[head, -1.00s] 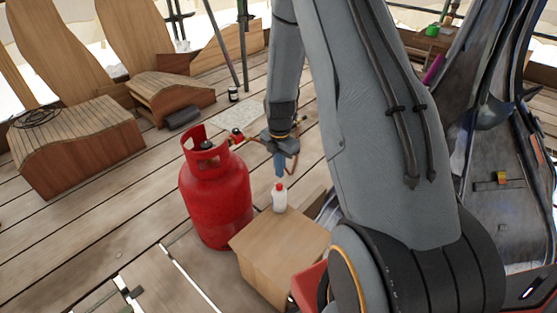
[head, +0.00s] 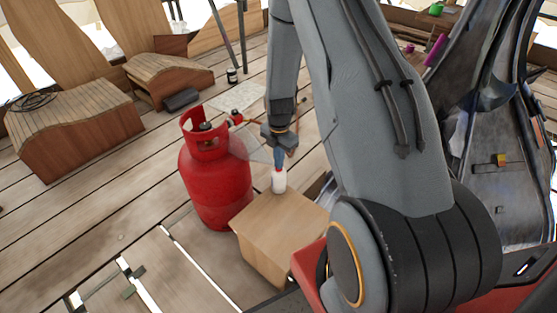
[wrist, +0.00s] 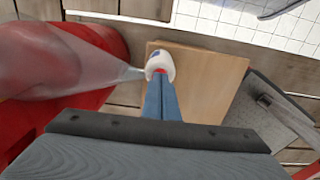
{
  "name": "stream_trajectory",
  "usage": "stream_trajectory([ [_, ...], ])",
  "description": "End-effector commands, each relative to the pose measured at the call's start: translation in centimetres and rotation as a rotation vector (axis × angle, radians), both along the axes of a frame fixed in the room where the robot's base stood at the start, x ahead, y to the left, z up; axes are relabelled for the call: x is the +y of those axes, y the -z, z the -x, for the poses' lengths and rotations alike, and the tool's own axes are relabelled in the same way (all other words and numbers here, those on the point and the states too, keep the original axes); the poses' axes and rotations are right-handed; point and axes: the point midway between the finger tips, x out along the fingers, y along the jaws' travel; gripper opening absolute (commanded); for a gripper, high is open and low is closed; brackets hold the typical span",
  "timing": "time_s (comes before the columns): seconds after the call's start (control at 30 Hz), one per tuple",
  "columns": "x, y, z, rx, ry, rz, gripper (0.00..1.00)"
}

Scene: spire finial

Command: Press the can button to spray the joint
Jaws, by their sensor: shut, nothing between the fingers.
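The white spray can (head: 279,183) stands upright on a wooden box. In the wrist view the can (wrist: 159,62) is seen from above, its top partly hidden by my fingers. My gripper (head: 279,163) is shut and empty, with its blue fingertips down on the can's top; they also show in the wrist view (wrist: 161,75). A pale, see-through spray cone (wrist: 95,72) fans left from the can's top toward the red gas cylinder (head: 216,183). The fitting (head: 236,117) by the cylinder's valve lies around the spray's far end; exactly where the spray lands is unclear.
The wooden box (head: 275,238) stands close to the right of the cylinder. Wooden seats (head: 75,135) and a small dark jar (head: 232,76) are farther back. Plank floor on the left is mostly clear. A large dark curved structure (head: 500,180) stands at the right.

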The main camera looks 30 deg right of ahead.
Motion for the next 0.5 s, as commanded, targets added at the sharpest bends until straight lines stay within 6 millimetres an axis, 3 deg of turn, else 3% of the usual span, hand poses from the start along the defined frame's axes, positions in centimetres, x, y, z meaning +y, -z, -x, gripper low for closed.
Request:
stream_trajectory([
  [0.03,0.1,0.9,0.4,0.006,0.0,-0.002,0.0],
  [0.27,0.1,1.1,0.5,0.01,0.0,-0.003,0.0],
  [0.5,0.2,-0.1,0.6,0.01,-0.001,-0.003,0.0],
])
